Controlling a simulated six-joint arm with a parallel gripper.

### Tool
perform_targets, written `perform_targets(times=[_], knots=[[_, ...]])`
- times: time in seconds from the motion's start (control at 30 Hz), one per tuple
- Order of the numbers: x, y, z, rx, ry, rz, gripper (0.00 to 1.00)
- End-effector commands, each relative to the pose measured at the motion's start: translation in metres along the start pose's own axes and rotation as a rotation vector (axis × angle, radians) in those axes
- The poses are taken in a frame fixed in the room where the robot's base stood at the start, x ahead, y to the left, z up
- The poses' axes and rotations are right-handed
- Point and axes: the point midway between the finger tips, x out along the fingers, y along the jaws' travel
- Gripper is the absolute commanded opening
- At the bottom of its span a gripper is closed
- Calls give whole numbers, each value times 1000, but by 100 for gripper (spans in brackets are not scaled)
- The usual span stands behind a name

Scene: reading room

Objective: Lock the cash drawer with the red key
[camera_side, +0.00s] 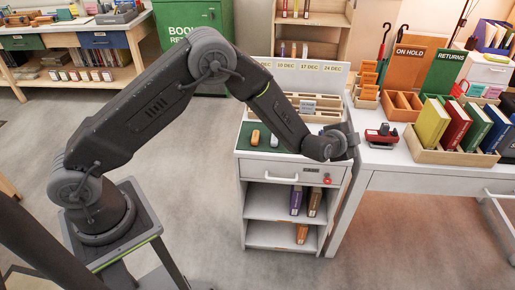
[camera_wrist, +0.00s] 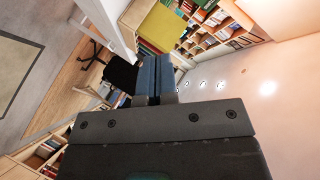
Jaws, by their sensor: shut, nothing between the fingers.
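The cash drawer (camera_side: 262,172) is the pale front with a white bar handle at the top of the grey cabinet, and it looks closed. A small red item, apparently the red key (camera_side: 327,181), sits at the right end of the drawer front; whether it is in a lock is too small to tell. My gripper (camera_side: 352,140) is above and to the right of the drawer, at the cabinet's right edge, apart from the key. In the wrist view my gripper (camera_wrist: 154,99) has its fingers together with nothing held. Neither key nor drawer shows there.
The cabinet's green top (camera_side: 266,139) carries an orange and a dark small item. A white table (camera_side: 400,168) stands close on the right with a red-and-black stamp or stapler (camera_side: 382,134) and a tray of books (camera_side: 458,153). Open shelves (camera_side: 268,202) below hold a few books.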

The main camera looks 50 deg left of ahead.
Motion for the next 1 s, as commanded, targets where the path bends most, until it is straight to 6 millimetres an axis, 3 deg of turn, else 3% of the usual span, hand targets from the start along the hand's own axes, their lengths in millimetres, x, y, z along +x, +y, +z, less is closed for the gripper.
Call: perform_targets(times=[0.03, 0.3, 0.6, 0.8, 1.0], knots=[[9, 19, 11, 41, -4, -21, 0], [35, 92, 69, 270, -31, -185, 0], [29, 161, 138, 524, -88, -350, 0], [21, 181, 161, 611, -112, -406, 0], [25, 177, 169, 627, -119, -419, 0]])
